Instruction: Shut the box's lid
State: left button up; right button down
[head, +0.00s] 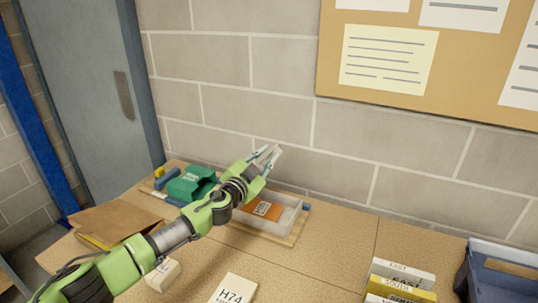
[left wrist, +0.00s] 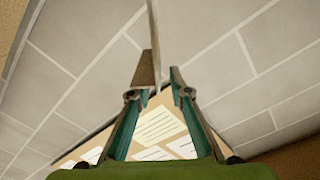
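The box (head: 291,217) is a shallow pale grey container on a wooden board on the table, in the head view. An orange item (head: 266,209) with a white label lies inside it. My left gripper (head: 266,155) is above the box's back left side, and my arm hides part of the box. A pale flat piece, seemingly the raised lid (head: 274,163), shows at the fingers. In the left wrist view a thin pale edge (left wrist: 154,35) runs between the fingertips, close to the left finger, with a gap to the right one. The fingers are apart. My right gripper is not in view.
A green container (head: 190,184) stands left of the box. A brown folder-like item (head: 118,220) lies front left. A white H74 card (head: 234,289), labelled blocks (head: 398,284) and a blue-grey bin (head: 500,272) are nearer the front. A brick wall rises behind; table right of the box is clear.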

pick_arm(q)
jog(key=shift+x, duration=0.95)
grip_shut()
jog(key=shift+s+d+f+b, duration=0.2)
jog(key=shift+d+f+b, duration=0.15)
jog(key=shift+f, duration=0.05)
jog(key=s+d+f+m+b, duration=0.3)
jog(key=d+f+m+b, duration=0.4)
jog(key=f, duration=0.5)
jog(key=shift+s+d+f+b, duration=0.3)
jog(key=shift+d+b, duration=0.3)
jog(key=shift+b, duration=0.55)
